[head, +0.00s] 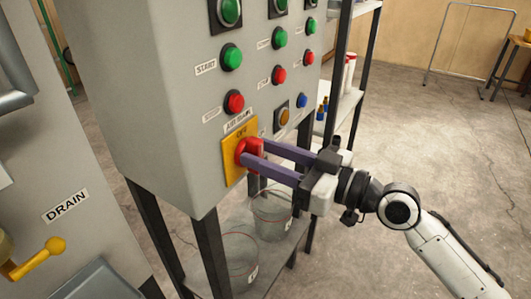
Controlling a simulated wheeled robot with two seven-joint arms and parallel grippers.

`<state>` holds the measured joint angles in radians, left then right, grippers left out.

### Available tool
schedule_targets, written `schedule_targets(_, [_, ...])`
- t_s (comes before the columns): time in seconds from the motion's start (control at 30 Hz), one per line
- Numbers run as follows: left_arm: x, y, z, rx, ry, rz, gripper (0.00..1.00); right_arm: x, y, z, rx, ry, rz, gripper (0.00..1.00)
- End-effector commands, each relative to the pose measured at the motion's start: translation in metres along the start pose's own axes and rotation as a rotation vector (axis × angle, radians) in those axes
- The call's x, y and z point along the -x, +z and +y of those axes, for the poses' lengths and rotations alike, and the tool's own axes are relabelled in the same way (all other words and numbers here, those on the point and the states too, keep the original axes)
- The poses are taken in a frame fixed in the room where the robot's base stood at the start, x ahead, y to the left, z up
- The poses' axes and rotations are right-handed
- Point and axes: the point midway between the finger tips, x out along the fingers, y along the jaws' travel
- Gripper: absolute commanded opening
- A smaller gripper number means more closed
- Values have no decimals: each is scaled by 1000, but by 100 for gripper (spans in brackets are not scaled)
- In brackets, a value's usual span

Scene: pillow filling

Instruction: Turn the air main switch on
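The air main switch is a red knob (243,153) on a yellow plate (234,170) marked "OFF", low on the grey control panel. My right gripper (254,153) reaches it from the right, with its two purple fingers pointing at the panel. The fingertips are at the red knob, one on its upper right side and one on its lower side. The fingers stand apart with the knob between or just behind their tips. I cannot tell whether they press on it. My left gripper is not in the head view.
Green, red, orange and blue buttons (232,58) sit above and right of the switch. Clear buckets (271,214) stand on a shelf below the panel. A grey machine with a "DRAIN" label (66,205) and yellow valve handle (40,257) is at left. Open floor lies right.

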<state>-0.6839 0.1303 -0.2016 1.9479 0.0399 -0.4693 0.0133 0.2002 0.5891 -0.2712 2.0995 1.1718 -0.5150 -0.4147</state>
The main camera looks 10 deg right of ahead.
Motion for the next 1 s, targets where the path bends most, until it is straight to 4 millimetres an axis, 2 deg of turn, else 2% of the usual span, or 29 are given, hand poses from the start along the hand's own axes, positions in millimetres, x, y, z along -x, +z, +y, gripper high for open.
schedule_targets(0.03, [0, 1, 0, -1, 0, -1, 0, 0, 0, 0, 0, 0, 0, 28])
schedule_targets(0.2, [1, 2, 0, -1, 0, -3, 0, 0, 0, 0, 0, 0, 0, 0])
schedule_targets(0.63, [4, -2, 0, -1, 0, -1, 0, 0, -1, 1, -78, 0, -1, 0])
schedule_targets(1.0, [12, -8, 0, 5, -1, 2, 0, 0, -1, 5, -376, 1, 1, 0])
